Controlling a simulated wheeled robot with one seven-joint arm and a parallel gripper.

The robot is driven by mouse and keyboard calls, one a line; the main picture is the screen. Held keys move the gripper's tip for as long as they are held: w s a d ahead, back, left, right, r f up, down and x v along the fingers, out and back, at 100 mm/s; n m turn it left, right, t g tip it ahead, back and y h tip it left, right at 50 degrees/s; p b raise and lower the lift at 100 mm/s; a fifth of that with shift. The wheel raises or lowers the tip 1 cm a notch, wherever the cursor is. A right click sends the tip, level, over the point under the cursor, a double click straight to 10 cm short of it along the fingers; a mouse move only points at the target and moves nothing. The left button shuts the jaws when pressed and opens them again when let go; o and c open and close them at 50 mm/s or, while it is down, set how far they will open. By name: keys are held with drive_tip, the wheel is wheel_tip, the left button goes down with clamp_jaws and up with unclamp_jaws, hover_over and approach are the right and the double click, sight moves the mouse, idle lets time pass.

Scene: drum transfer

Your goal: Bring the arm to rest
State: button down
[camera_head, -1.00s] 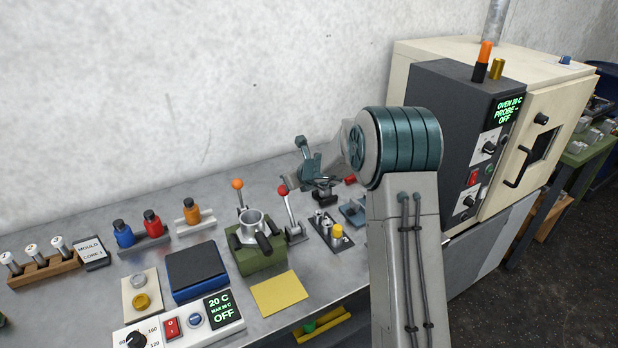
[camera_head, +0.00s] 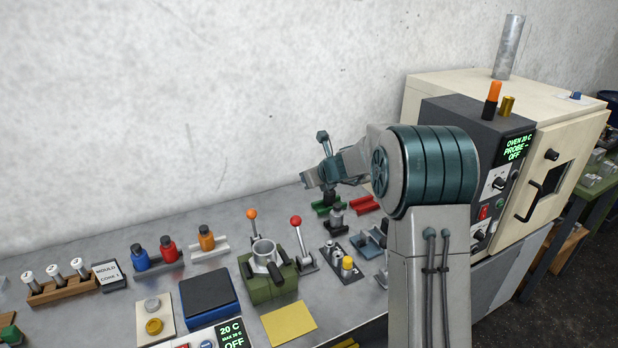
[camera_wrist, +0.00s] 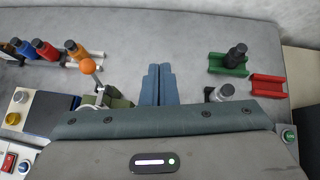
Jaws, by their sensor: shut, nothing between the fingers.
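My gripper (camera_wrist: 157,84) shows in the wrist view as two blue-grey fingers pressed together, with nothing between them. They hang above the bench (camera_wrist: 190,45) and touch nothing that I can see. In the head view my arm is raised and bent, with its wrist over the back of the bench; the gripper end (camera_head: 308,180) is small there and partly turned away.
Below are a green block with a metal cup (camera_head: 264,250), an orange-knobbed lever (camera_head: 251,214), a red-knobbed lever (camera_head: 296,222), a green holder (camera_head: 327,208) with a black-topped piece and an empty red holder (camera_head: 364,205). The oven (camera_head: 520,150) stands at right. The wall is behind.

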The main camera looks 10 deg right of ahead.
drive_tip(key=s+a+r+n+g+b, duration=0.1)
drive_tip(key=s+r+n+g, duration=0.1)
drive_tip(key=s+n, duration=0.75)
drive_tip(key=s+a+r+n+g+b, duration=0.1)
drive_tip(key=s+a+r+n, duration=0.15)
drive_tip(key=s+n, duration=0.75)
drive_tip(key=s+d+f+n+g+h, duration=0.1)
drive_tip(key=s+d+n, duration=0.1)
drive_tip(key=s, duration=0.6)
drive_tip(key=s+d+f+n+g+h+b, duration=0.1)
drive_tip(key=s+d+f+n+h, duration=0.1)
drive_tip(key=s+n, duration=0.3)
drive_tip(key=s+d+f+n+h, duration=0.2)
drive_tip(key=s+d+n, duration=0.1)
drive_tip(key=s, duration=0.8)
drive_tip(key=shift+s+d+g+b, duration=0.3)
drive_tip(key=shift+s+g+b, duration=0.05)
drive_tip(key=shift+g+b, duration=0.05)
drive_tip(key=shift+d+n, duration=0.1)
drive_tip(key=shift+n, duration=0.15)
